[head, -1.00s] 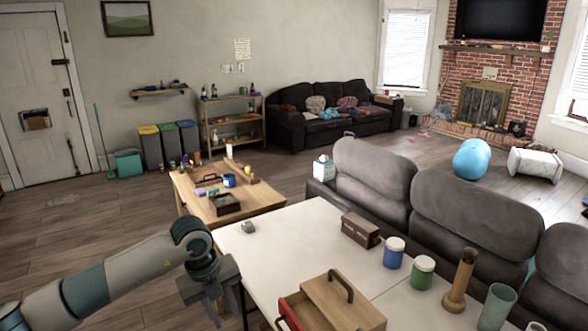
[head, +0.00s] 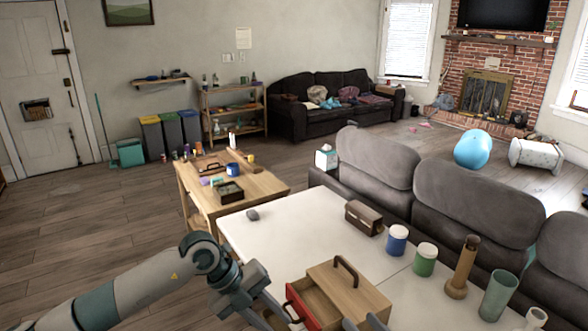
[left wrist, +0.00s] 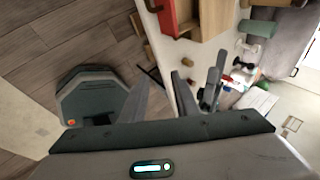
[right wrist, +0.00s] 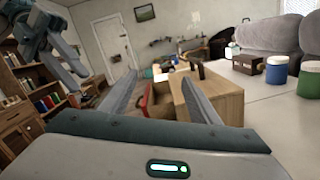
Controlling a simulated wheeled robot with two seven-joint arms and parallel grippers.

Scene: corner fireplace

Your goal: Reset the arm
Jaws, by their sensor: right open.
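My left arm comes in from the left in the head view, and its gripper (head: 268,318) points down beside the table's near left corner, partly cut off by the bottom edge. In the left wrist view its two fingers (left wrist: 166,80) stand apart with nothing between them. My right gripper (head: 364,323) shows only as grey fingertips at the bottom of the head view, in front of the wooden box. In the right wrist view its fingers (right wrist: 160,80) are spread, with the wooden box (right wrist: 222,100) beyond them; I cannot tell whether they touch it.
The wooden box (head: 362,290) has a dark handle and a red drawer (head: 302,306) pulled out. On the white table (head: 285,235) stand a brown case (head: 364,217), blue jar (head: 396,240), green jar (head: 425,258) and wooden vase (head: 462,270).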

